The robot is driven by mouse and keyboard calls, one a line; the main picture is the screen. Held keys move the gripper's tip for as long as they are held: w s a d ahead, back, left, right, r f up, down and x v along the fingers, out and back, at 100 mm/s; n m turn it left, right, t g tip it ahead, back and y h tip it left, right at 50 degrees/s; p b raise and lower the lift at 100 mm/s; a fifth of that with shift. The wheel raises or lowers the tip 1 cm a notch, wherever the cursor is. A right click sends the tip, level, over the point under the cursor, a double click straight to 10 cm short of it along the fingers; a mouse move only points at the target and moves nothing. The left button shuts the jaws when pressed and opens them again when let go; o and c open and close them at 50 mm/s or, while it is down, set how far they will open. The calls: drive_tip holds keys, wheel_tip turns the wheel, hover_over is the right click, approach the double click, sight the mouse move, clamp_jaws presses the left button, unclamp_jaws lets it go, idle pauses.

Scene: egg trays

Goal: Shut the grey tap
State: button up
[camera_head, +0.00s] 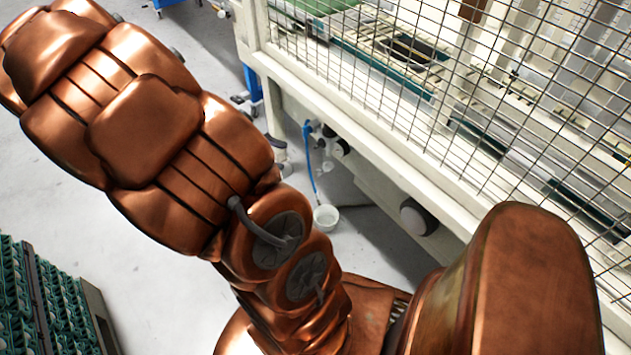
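A small grey and black fitting (325,140), possibly the grey tap, sits low on the side of the white machine frame. It is small in the picture, and I cannot tell how its handle is turned. A blue hose (309,160) hangs down from beside it towards a white bucket (326,217) on the floor. My copper-coloured arm fills the left and lower middle of the view. My gripper is not in view, so its state and what it holds are hidden.
The white machine frame (300,95) with wire mesh runs along the right. A dark round knob (418,217) sticks out from its lower beam. Stacked green trays (40,300) stand at the lower left. Grey floor (150,270) is clear between them and my arm.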

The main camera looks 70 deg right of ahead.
sight(317, 172)
drive_tip(key=w+d+f+n+g+h+b, duration=0.3)
drive_tip(key=d+f+n+h+b, duration=0.2)
drive_tip(key=d+f+b, duration=0.9)
drive_tip(key=w+d+f+n+t+h+b, duration=0.1)
drive_tip(key=d+f+n+b, duration=0.15)
drive_tip(key=f, duration=0.65)
drive_tip(key=w+d+f+n+t+h+b, duration=0.15)
drive_tip(key=d+f, duration=0.25)
drive_tip(key=f, duration=0.4)
drive_tip(key=w+d+f+n+t+h+b, duration=0.1)
drive_tip(key=d+f+n, duration=0.2)
drive_tip(key=f, duration=0.6)
drive_tip(key=shift+g, duration=0.25)
drive_tip(key=shift+b+x, duration=0.65)
drive_tip(key=shift+x, duration=2.95)
drive_tip(key=shift+s+r, duration=0.15)
clamp_jaws()
